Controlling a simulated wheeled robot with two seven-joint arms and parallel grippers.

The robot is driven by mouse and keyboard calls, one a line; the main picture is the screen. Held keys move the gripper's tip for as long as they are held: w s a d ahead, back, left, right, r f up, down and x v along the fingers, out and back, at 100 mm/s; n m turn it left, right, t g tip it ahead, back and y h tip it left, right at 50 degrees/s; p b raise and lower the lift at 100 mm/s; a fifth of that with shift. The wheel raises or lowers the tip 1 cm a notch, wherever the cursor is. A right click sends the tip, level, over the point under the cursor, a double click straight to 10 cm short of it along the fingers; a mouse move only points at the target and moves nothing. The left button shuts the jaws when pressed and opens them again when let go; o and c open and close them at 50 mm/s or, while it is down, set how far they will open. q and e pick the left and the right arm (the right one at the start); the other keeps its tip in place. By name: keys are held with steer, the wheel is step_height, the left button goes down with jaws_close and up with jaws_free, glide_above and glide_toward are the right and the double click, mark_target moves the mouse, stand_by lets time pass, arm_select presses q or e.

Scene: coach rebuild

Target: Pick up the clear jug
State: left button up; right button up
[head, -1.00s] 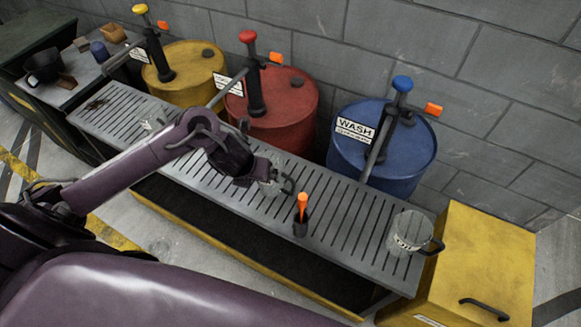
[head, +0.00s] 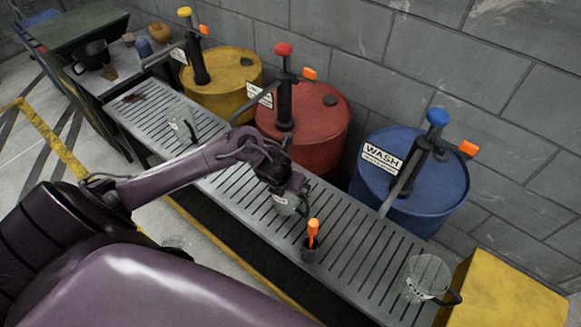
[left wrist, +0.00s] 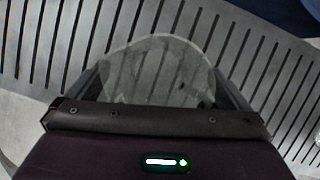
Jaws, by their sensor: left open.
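A clear jug (head: 284,206) stands on the slatted grey bench, partly hidden by my left gripper (head: 292,196). In the left wrist view the clear jug (left wrist: 157,68) sits between the two dark fingers of my left gripper (left wrist: 162,85). The fingers are apart, one on each side of it; whether they touch it I cannot tell. A second clear jug (head: 183,125) stands further left on the bench, and a third clear jug (head: 427,277) with a dark handle stands at the right end. My right gripper is not in view.
Yellow (head: 221,82), red (head: 303,125) and blue (head: 408,185) drums with pumps stand behind the bench (head: 345,240). A dark holder with an orange-handled tool (head: 313,236) stands just right of my gripper. A yellow box (head: 510,290) is at the right.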

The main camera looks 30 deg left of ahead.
arm_select(q)
steer(key=c, duration=1)
steer(key=shift+o, duration=0.2)
steer(key=shift+r, duration=0.1)
step_height(320, 180, up, 20)
steer(key=p, duration=0.8)
steer(key=shift+p, duration=0.35)
